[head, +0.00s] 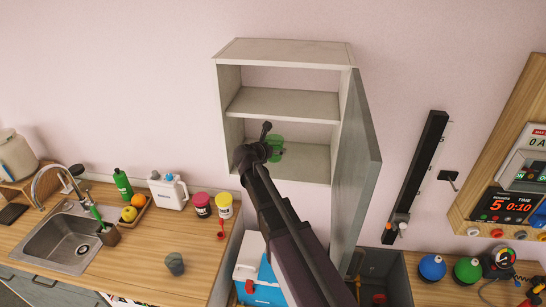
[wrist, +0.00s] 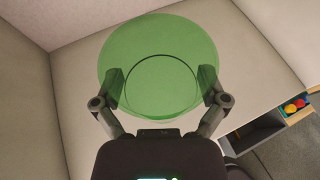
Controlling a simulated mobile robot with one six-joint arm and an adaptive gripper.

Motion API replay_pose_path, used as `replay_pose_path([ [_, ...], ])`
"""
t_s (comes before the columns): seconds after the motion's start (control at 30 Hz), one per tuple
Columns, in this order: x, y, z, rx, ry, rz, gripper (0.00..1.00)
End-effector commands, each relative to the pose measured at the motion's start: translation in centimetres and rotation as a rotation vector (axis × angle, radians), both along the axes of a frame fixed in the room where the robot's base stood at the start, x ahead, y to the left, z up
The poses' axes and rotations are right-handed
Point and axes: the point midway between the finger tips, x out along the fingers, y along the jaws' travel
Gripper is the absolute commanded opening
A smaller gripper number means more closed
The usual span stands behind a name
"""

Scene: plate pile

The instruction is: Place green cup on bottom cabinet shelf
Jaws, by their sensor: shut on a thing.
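The green cup (head: 277,147) is see-through and shows in the lower compartment of the wall cabinet (head: 285,50). My gripper (wrist: 162,86) is shut on the green cup, which fills the space between its fingers in the wrist view (wrist: 160,45). The cup is over the bottom cabinet shelf (head: 308,161). I cannot tell whether its base touches the shelf. My arm hides part of the cup and shelf in the head view.
The cabinet door (head: 357,165) stands open on the right, close to my arm. The middle shelf (head: 282,104) is bare. Below left, the wooden counter (head: 135,258) holds a sink (head: 68,240), a grey cup (head: 175,264) and jars (head: 203,205).

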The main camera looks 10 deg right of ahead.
Motion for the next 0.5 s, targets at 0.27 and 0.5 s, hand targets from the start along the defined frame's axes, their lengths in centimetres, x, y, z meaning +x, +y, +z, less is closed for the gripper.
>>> replay_pose_path([
  [0.27,-0.2,0.0,-2.8,0.000,0.000,0.000,0.46],
  [0.5,-0.2,0.1,-3.4,0.000,0.000,0.001,0.46],
])
